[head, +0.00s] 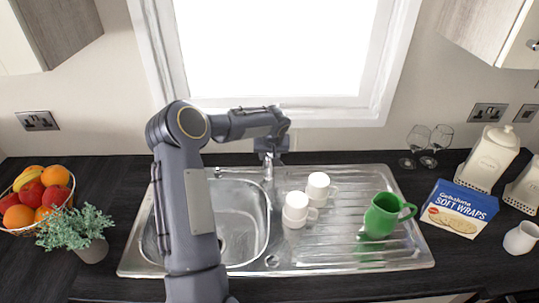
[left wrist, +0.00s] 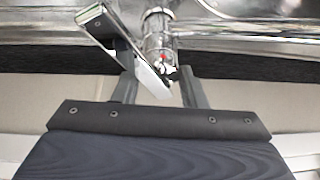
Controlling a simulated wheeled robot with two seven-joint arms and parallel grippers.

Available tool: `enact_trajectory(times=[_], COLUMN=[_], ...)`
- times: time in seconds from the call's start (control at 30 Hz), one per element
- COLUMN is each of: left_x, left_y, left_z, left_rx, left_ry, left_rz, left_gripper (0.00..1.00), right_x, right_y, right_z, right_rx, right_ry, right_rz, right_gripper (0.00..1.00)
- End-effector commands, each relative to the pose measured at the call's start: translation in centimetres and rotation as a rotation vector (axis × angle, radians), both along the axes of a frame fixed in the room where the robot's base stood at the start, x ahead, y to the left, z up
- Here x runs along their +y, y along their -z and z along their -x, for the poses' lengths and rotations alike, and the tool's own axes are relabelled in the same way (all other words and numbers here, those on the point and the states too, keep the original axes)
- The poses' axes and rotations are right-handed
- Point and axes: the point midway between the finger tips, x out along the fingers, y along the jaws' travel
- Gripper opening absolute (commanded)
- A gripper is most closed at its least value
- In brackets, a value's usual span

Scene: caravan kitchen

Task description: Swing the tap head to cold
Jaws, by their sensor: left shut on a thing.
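The chrome tap (head: 268,174) stands at the back rim of the sink, and its upper part is hidden behind my left gripper (head: 270,150) in the head view. In the left wrist view, the round tap body (left wrist: 158,28) carries a red mark. The flat chrome tap head (left wrist: 112,35) slants from upper left down between the fingers. My left gripper (left wrist: 160,84) is shut on the tap head, one finger on each side of it. My right gripper is not in view.
The steel sink (head: 245,208) has white cups (head: 297,207) and a green jug (head: 381,215) on its drainer. A fruit basket (head: 38,198) and plant (head: 80,228) stand left; wine glasses (head: 428,145) and a blue box (head: 459,209) stand right. The window (head: 280,110) is behind.

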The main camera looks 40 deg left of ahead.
Motion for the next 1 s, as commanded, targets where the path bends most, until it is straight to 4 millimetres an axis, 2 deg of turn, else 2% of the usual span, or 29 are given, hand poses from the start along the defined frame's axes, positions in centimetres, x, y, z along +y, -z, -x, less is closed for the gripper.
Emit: enact_trajectory(times=[0.07,0.1,0.23,0.6,1.0], left_x=[-0.1,-0.1,0.0,-0.2,-2.0], left_y=[0.2,0.2,0.2,-0.4,-6.0], left_z=[0.2,0.2,0.1,0.2,1.8], left_rx=[0.007,0.007,0.005,0.001,0.002], left_ry=[-0.001,-0.001,0.000,0.000,-0.001], left_rz=[0.002,0.002,0.002,-0.001,-0.001], left_gripper=[0.00,0.41,0.58,0.60,0.60], right_x=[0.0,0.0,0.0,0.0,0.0], right_y=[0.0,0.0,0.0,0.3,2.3], right_z=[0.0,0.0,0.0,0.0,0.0], right_rx=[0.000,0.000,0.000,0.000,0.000], right_ry=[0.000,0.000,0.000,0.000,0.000], right_rz=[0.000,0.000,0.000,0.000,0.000], right_gripper=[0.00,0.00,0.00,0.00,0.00])
